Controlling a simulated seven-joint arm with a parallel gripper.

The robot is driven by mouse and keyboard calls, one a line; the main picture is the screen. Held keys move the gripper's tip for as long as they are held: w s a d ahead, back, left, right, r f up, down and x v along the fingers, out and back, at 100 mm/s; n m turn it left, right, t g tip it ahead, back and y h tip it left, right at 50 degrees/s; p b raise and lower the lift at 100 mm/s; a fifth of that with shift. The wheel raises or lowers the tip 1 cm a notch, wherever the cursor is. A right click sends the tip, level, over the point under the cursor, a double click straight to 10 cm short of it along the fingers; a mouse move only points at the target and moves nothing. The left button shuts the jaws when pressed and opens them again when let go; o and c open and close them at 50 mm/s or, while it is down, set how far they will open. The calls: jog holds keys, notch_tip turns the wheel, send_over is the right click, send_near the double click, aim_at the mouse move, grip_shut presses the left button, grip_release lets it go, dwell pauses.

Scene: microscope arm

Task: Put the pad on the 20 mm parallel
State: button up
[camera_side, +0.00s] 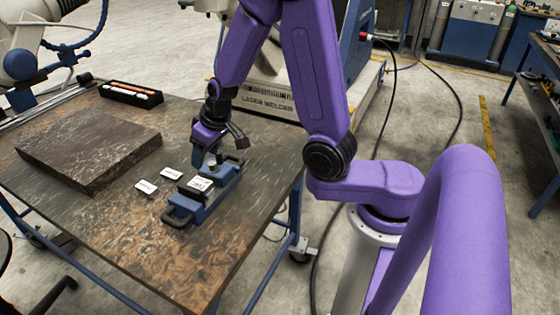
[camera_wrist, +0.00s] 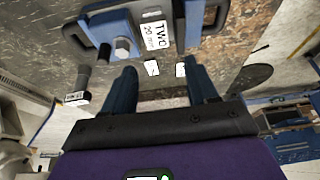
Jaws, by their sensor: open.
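A blue fixture (camera_side: 222,185) with black end handles lies on the table in the side view; it also shows at the top of the wrist view (camera_wrist: 186,42). A small blue-sided post with a grey top (camera_wrist: 122,48) stands on it; I cannot tell if this is the pad. Beside it is a white label (camera_wrist: 145,38) reading "TWO" and "20 mm". The label also shows in the side view (camera_side: 200,184). The 20 mm parallel is not clearly distinguishable. My gripper (camera_wrist: 163,86) is open and empty, with its blue fingers apart. In the side view, my gripper (camera_side: 217,149) is above the fixture's far half.
Two white labels (camera_side: 146,187) (camera_side: 171,173) lie left of the fixture. A dark cylinder (camera_wrist: 83,77) with a label stands at left in the wrist view. A thick brown slab (camera_side: 90,145) and a black tray (camera_side: 131,94) occupy the table's left and back. The front is clear.

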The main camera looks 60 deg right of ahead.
jog(key=s+a+r+n+g+y, duration=0.2)
jog(key=s+a+r+n+g, duration=0.15)
jog(key=s+a+n, duration=0.45)
jog(key=s+d+r+n+h, duration=0.1)
jog(key=s+d+r+n, duration=0.1)
jog(key=s, duration=0.8)
jog(key=s+d+r+n, duration=0.1)
jog(key=s+d+n, duration=0.1)
jog(key=s, duration=0.7)
jog(key=shift+s+d+r+g+h, duration=0.35)
jog(key=shift+d+h, duration=0.05)
jog(key=shift+d, duration=0.05)
